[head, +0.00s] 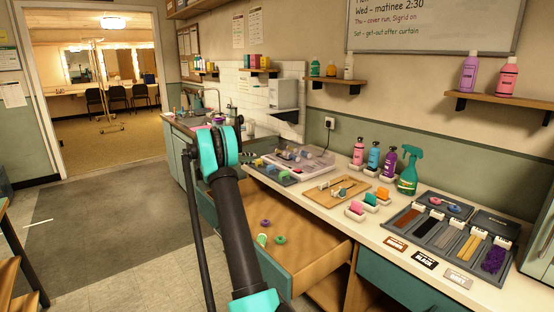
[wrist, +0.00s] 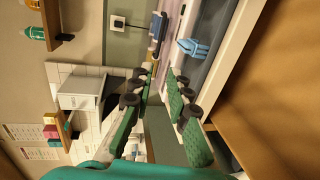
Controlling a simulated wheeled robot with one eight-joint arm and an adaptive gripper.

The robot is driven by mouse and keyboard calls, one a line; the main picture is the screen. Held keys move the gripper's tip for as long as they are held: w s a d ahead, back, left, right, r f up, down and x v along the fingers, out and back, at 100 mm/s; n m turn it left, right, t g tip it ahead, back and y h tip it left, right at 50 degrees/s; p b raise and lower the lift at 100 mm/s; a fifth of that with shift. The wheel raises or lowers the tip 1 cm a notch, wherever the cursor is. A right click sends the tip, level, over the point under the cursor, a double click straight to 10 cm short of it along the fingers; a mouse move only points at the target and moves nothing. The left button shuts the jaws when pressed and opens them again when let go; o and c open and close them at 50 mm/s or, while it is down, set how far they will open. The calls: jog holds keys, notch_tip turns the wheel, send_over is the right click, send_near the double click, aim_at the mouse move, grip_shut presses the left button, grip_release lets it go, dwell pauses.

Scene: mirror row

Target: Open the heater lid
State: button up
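On the counter in the head view, a low pale case (head: 318,180) holds several coloured rollers under what looks like a clear lid (head: 318,155); I take this to be the heater. The lid looks down, but its edge is hard to make out. My gripper (head: 250,158) is near the left end of the case, partly hidden behind my own arm. In the wrist view, my gripper's two green fingers (wrist: 165,75) stand apart with nothing between them. A light blue piece (wrist: 193,47) on a grey surface lies beyond them. Contact with the lid cannot be told.
A wooden drawer (head: 300,252) stands open below the counter, with several small rollers inside. A wooden board (head: 340,190), bottles (head: 374,157) and a grey compartment tray (head: 448,240) stand to the right. A sink (head: 190,117) lies behind; open floor (head: 95,215) is at left.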

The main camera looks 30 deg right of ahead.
jog(key=x, duration=1.7)
jog(key=shift+d+f, duration=0.15)
jog(key=shift+d, duration=0.1)
jog(key=shift+c, duration=0.5)
grip_shut()
